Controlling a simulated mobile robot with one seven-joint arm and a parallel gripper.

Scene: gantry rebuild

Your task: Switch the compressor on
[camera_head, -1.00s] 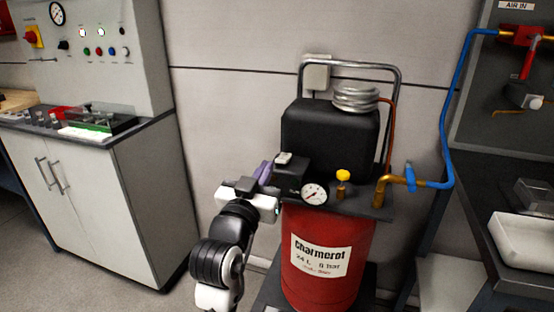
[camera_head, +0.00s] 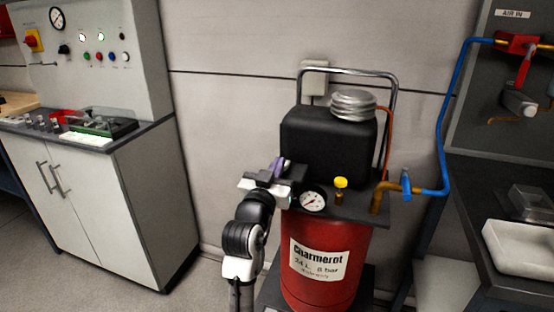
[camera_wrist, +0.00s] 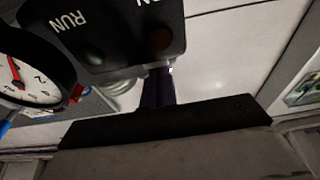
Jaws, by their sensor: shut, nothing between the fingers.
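The compressor has a red tank (camera_head: 325,285) labelled "Charmerot", a black motor cover (camera_head: 315,140) and a round gauge (camera_head: 313,199). Its black switch box (camera_wrist: 120,30) shows in the wrist view, with "RUN" lettering upside down, a dark round lamp, and other letters cut off at the top edge. In the head view my gripper largely hides this box. My gripper (camera_head: 279,164) is shut and empty, at the left side of the compressor top. Its dark purple fingers (camera_wrist: 157,85) end close to the box; I cannot tell whether they touch. The switch lever itself is not clearly visible.
A yellow-topped valve (camera_head: 341,184) and a brass outlet with a blue-handled valve (camera_head: 406,186) stand right of the gauge. A metal handle frame (camera_head: 350,71) rises behind. A white cabinet (camera_head: 90,215) stands left, a dark bench (camera_head: 480,205) right. Floor between cabinet and compressor is open.

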